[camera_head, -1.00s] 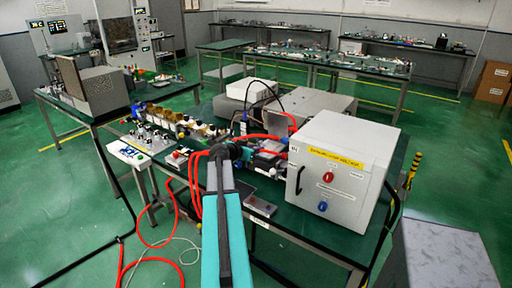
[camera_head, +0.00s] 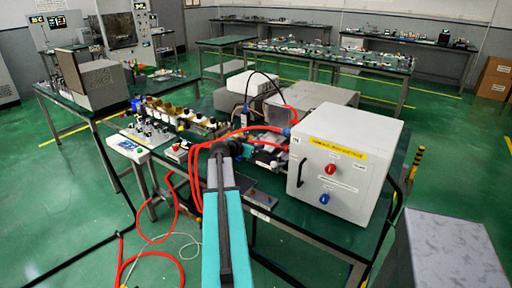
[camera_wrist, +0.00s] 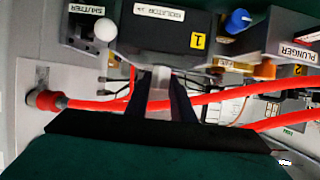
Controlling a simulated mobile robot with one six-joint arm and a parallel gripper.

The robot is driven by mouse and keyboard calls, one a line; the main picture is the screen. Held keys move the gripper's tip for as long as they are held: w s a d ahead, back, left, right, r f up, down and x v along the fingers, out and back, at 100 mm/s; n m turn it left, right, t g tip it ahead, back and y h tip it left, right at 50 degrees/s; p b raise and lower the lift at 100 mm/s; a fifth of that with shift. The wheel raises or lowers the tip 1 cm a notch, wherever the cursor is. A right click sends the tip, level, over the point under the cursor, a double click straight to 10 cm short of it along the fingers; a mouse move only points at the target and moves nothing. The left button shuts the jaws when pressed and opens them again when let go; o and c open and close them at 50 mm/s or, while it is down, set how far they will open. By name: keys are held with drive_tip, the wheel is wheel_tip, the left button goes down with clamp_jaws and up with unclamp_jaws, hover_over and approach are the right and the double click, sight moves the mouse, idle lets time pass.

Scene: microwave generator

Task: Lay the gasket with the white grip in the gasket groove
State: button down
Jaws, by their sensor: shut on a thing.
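In the wrist view my gripper (camera_wrist: 164,98) is shut, with a pale grey-white piece (camera_wrist: 160,82) between its dark fingers. This piece looks like the white grip; I cannot make out the gasket's outline. The fingers point at a dark block labelled ISOLATOR (camera_wrist: 165,22) and marked with a yellow 1. From this view I cannot tell whether the held piece touches the block. The gasket groove cannot be made out in either view. In the head view my own arm hides the gripper over the front of the bench.
Red hoses (camera_wrist: 220,100) cross beside and behind the fingers. A SHUTTER block (camera_wrist: 88,30) with a white knob is at left, and a PLUNGER block (camera_wrist: 297,50) at right. A large white cabinet (camera_head: 340,205) stands on the bench to the right of my arm.

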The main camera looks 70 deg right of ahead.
drive_tip(key=shift+s+f, duration=0.1)
drive_tip(key=shift+f, duration=0.2)
drive_tip(key=c, duration=1.4)
unclamp_jaws()
drive_tip(key=shift+c, duration=0.2)
drive_tip(key=shift+r, duration=0.1)
drive_tip(key=b+v, duration=0.3)
drive_tip(key=v, duration=1.1)
drive_tip(key=shift+d, duration=0.1)
